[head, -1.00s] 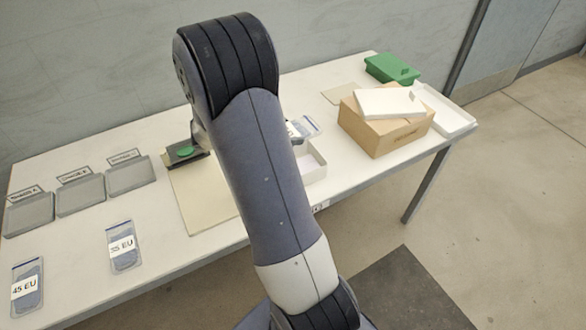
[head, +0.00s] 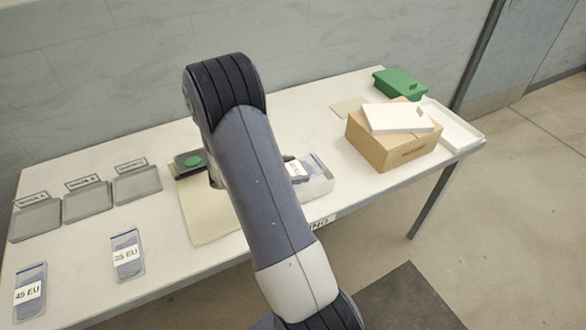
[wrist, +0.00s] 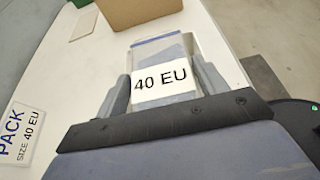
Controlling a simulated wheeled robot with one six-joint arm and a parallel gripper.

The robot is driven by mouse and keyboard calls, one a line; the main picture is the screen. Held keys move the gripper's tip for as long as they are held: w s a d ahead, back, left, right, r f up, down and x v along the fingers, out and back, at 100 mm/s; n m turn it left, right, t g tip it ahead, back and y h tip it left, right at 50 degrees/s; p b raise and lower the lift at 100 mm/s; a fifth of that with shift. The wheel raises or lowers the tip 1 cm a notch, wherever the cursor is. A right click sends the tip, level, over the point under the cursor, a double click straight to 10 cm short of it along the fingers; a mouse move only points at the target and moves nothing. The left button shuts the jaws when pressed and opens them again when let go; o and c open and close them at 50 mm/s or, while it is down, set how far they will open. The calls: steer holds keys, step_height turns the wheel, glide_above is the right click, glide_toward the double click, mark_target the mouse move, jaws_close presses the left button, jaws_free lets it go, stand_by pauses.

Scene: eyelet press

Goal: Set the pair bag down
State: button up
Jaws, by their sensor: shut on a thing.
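The pair bag (wrist: 163,80), a clear pouch with a white "40 EU" label, is between the two fingers of my gripper (wrist: 165,88) in the wrist view. My gripper is shut on it. In the head view the bag (head: 318,166) shows beside my arm, at the open white box (head: 322,189). In the wrist view the white box (wrist: 207,50) lies around and beyond the bag. I cannot tell whether the bag touches the box floor. My arm hides most of the gripper in the head view.
Bags marked 45 EU (head: 30,290) and 35 EU (head: 127,255) lie at the left, near grey trays (head: 88,203). A dark device with a green pad (head: 193,161) stands behind a beige mat (head: 205,215). A cardboard box (head: 390,150) with a white lid (head: 397,118) stands right.

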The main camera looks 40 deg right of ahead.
steer(key=shift+f+b, duration=0.55)
steer(key=shift+f, duration=0.1)
steer(key=o, duration=1.1)
steer(key=shift+o, duration=0.2)
steer(key=shift+r, duration=0.1)
steer(key=shift+r+p, duration=0.5)
steer(key=shift+p, duration=0.05)
steer(key=v, duration=1.2)
steer(key=shift+b, duration=0.35)
